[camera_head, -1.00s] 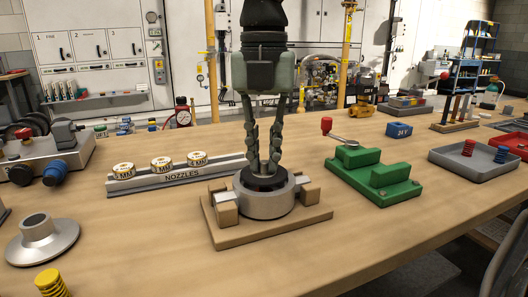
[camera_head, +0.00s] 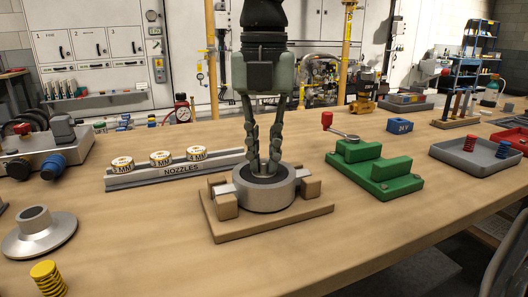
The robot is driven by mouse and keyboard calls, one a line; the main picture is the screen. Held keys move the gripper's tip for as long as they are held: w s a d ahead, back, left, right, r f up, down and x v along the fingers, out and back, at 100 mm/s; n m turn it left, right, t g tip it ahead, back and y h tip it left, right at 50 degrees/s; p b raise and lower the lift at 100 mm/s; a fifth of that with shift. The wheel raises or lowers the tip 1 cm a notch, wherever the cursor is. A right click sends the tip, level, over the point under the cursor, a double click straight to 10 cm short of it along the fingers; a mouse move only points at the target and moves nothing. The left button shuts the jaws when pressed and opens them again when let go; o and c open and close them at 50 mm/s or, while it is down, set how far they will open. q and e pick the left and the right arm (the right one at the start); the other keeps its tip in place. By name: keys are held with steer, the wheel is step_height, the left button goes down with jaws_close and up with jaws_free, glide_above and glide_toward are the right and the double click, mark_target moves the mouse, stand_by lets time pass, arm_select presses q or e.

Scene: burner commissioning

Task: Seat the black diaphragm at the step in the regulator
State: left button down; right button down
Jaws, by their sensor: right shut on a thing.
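The regulator body (camera_head: 265,198) is a round grey metal cup, clamped between wooden blocks on a wooden base (camera_head: 225,232) in the middle of the bench. The black diaphragm (camera_head: 267,181) lies inside its open top, roughly level and below the rim. My right gripper (camera_head: 264,170) comes straight down from above and is shut on the diaphragm at its middle, fingertips inside the cup opening. The step inside the cup is hidden, so I cannot tell whether the diaphragm touches it. My left gripper is not in view.
A nozzle rack (camera_head: 175,173) stands left of the regulator and a green fixture (camera_head: 375,172) with a red-knobbed lever stands right. A grey flanged part (camera_head: 40,235) and yellow spring (camera_head: 48,279) are at front left.

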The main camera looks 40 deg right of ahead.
mark_target(264, 161)
steer(key=shift+f, duration=0.35)
steer(key=c, duration=1.4)
jaws_free()
steer(key=shift+r, duration=0.1)
steer(key=shift+c, duration=0.2)
step_height(264, 161, up, 12)
